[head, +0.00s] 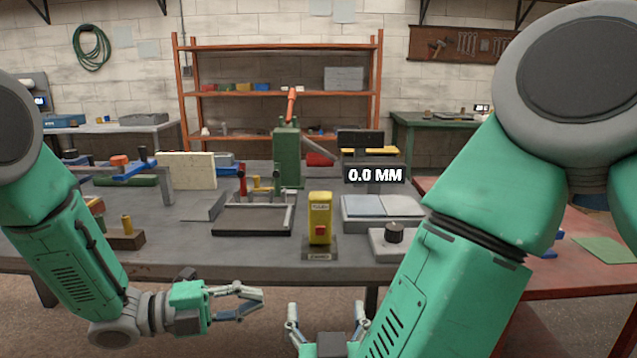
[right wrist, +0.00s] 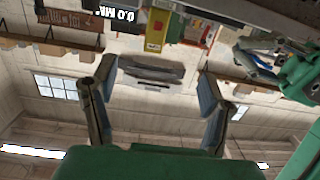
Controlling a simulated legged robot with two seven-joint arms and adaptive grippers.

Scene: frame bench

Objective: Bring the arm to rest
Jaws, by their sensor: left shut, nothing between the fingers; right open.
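My left gripper (head: 258,298) is shut and empty in the head view. It hangs in front of the bench's front edge, pointing right. My right gripper (head: 325,310) is at the bottom middle of the head view, also in front of the bench and lower than its top. Its two fingers stand apart with nothing between them. The right wrist view shows the same open right gripper (right wrist: 157,75) from behind its palm, with the fingers spread. My right forearm hides part of the bench's right side.
The grey bench (head: 170,255) carries a yellow box with a red button (head: 320,220), a dark frame fixture (head: 252,222), a green press (head: 288,155), light plates (head: 382,206) and a black knob on a block (head: 394,234). A red table (head: 545,280) stands at right.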

